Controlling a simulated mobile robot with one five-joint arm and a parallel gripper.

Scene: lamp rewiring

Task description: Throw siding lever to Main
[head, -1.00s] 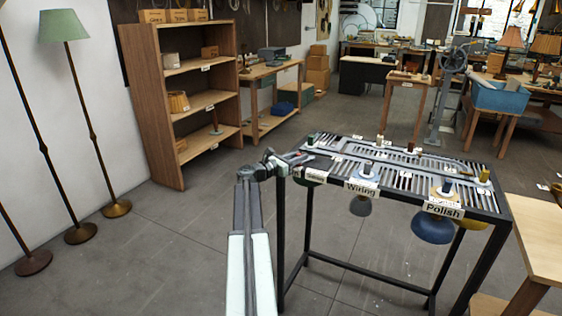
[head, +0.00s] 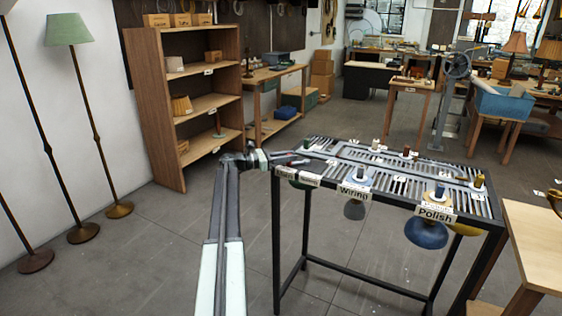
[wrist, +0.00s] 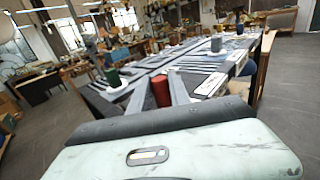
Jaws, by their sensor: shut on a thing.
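The slotted metal lever table (head: 400,165) stands at the centre right, with short coloured knobs on top. My gripper (head: 300,160) is at its left end, low over the top. In the wrist view, my gripper (wrist: 158,96) has its two dark fingers on either side of a red cylindrical knob (wrist: 160,90) and is shut on it. A green knob (wrist: 112,77) stands just left of the fingers on a pale base. A grey knob (wrist: 216,44) and a blue knob (wrist: 240,28) stand farther along. The label that goes with the red knob cannot be read.
Front-edge labels read Wiring (head: 353,191) and Polish (head: 436,214); rounded shapes hang below. A wooden bench (head: 540,235) is close at the right. A shelf (head: 185,100) and floor lamps (head: 68,30) stand left. The floor between is clear.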

